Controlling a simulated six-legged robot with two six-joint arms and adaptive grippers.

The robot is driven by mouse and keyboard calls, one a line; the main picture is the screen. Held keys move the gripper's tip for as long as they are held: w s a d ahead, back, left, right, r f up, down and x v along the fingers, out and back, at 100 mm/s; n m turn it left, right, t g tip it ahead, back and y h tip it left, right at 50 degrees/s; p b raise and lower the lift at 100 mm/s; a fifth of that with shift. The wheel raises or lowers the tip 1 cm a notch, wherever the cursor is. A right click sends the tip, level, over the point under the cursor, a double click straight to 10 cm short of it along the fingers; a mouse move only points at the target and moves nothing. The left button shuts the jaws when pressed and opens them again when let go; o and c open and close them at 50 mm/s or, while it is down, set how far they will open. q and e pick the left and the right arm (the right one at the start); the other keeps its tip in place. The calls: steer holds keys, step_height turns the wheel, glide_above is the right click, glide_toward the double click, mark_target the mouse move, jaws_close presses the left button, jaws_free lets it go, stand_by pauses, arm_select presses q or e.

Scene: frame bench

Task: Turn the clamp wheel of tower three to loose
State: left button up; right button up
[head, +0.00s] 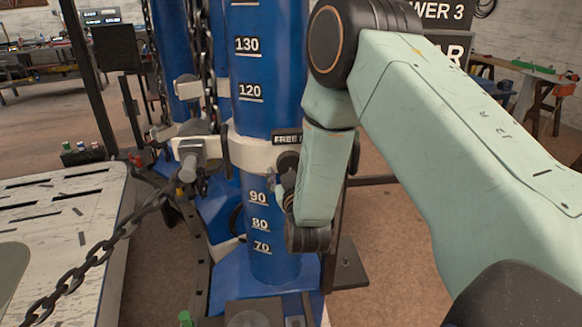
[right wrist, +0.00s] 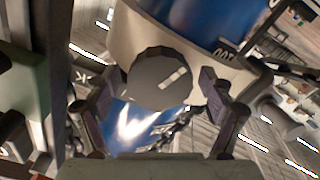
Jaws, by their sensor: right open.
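The blue tower (head: 262,60) carries a height scale and a white clamp collar (head: 250,153). A sign reading "WER 3" (head: 445,12) shows behind my right arm. In the head view the wheel is largely hidden by my arm. My right gripper (right wrist: 161,90) is open, one finger on each side of the wheel; contact cannot be told. My left gripper is not in view.
A dark label reading "FREE" (head: 287,137) sits on the collar. A heavy chain (head: 95,252) hangs across the left. A white slotted bench (head: 60,215) stands at left. Another blue column stands close behind. Brown floor (head: 380,260) is open to the right of the tower.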

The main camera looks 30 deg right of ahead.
steer(key=v, duration=1.2)
steer(key=shift+r, duration=0.1)
steer(key=shift+w, duration=0.1)
steer(key=x, duration=1.2)
